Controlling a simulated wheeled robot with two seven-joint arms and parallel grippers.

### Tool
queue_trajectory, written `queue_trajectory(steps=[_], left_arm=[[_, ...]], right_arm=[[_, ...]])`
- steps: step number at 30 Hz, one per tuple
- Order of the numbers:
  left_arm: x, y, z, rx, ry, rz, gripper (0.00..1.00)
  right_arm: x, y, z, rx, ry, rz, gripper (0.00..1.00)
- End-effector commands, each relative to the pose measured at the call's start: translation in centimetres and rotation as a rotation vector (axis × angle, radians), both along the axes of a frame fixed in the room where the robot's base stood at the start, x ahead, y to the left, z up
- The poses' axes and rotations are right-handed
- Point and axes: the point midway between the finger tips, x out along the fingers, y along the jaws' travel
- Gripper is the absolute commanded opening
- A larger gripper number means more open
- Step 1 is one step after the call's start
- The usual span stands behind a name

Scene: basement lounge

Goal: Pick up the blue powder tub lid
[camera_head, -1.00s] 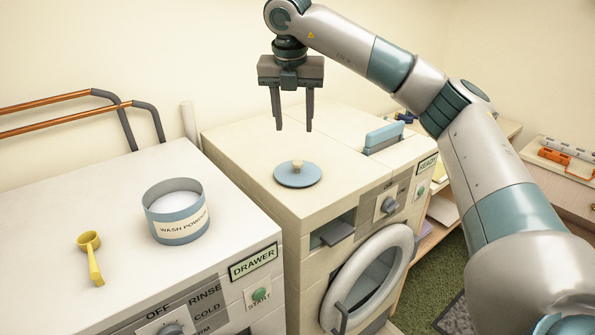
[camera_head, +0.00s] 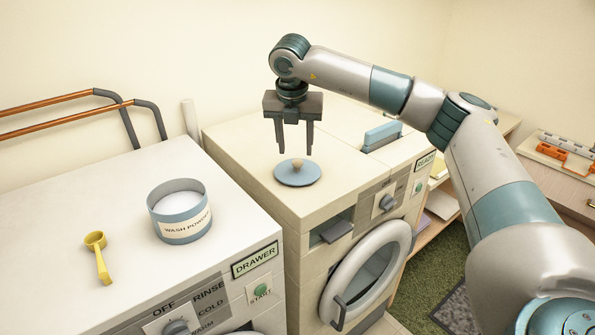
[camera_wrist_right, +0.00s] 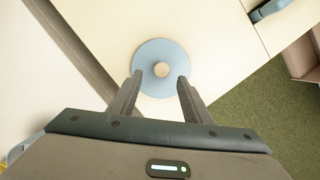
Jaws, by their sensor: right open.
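The blue powder tub lid (camera_head: 297,174) is a flat round disc with a small tan knob, lying on top of the right-hand machine near its left front. In the right wrist view the lid (camera_wrist_right: 148,56) lies just beyond the fingertips, its knob roughly centred between them. My right gripper (camera_head: 295,152) is open and empty, fingers pointing down, above the lid; it also shows in the right wrist view (camera_wrist_right: 158,82). The tub (camera_head: 180,213), labelled wash powder, stands open with white powder on the left-hand machine. My left gripper is not in view.
A yellow scoop (camera_head: 98,257) lies left of the tub. A raised blue drawer part (camera_head: 382,135) stands on the right-hand machine behind the lid. Orange-and-grey rails (camera_head: 70,108) run along the back wall. The machine top around the lid is clear.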

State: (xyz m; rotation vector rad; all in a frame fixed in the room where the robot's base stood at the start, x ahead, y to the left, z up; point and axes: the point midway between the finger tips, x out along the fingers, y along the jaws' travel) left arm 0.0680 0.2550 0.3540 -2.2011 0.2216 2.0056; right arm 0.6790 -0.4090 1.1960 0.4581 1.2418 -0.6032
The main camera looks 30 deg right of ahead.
Motion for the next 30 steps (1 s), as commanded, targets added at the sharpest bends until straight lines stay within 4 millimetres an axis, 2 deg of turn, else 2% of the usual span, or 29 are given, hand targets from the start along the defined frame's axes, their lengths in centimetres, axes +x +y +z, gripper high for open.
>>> queue_trajectory(steps=[9,15,30], left_arm=[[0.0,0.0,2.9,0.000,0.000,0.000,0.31],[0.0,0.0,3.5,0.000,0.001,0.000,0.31],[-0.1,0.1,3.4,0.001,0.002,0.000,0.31]], right_arm=[[0.5,-1.0,-2.4,0.000,0.004,-0.001,0.45],[0.9,-1.2,-4.4,0.001,0.002,-0.001,0.45],[1.0,-1.3,-4.6,0.001,0.001,-0.001,0.45]])
